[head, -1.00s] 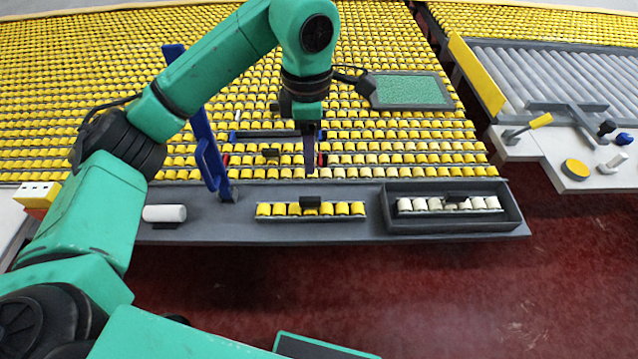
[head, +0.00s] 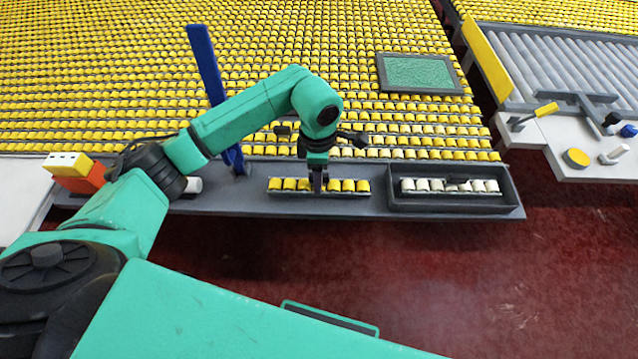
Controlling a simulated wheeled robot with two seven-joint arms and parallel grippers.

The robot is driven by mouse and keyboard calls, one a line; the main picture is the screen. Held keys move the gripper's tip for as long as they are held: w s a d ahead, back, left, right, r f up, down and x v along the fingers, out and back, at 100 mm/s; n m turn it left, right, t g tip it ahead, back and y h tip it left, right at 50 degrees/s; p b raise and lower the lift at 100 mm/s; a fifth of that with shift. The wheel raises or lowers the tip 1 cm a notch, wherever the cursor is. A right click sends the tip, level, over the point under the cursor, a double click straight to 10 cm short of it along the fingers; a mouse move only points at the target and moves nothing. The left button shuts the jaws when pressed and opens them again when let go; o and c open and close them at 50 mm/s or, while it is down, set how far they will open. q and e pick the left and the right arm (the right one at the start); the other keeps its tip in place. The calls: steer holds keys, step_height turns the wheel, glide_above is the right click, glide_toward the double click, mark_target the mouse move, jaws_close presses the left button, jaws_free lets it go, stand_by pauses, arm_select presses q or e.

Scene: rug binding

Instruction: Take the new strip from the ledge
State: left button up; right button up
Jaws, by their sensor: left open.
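The new strip (head: 290,185), a short grey bar with several yellow rollers, lies on the grey ledge (head: 225,203) along the near edge of the roller bed. My left gripper (head: 318,188) points down at the middle of this strip, with its fingertips at the strip's height. It is open. The fingers hide the strip's middle, and I cannot tell whether they touch it. My right gripper is not in view.
A dark tray (head: 455,208) at the ledge's right end holds a strip with whitish rollers (head: 437,186). A blue upright bar (head: 205,65) stands left of my left gripper. A green-topped panel (head: 420,73) lies on the yellow roller bed (head: 110,80).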

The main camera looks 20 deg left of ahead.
arm_select(q)
jaws_close()
steer(key=shift+r, duration=0.1)
stand_by(1.2)
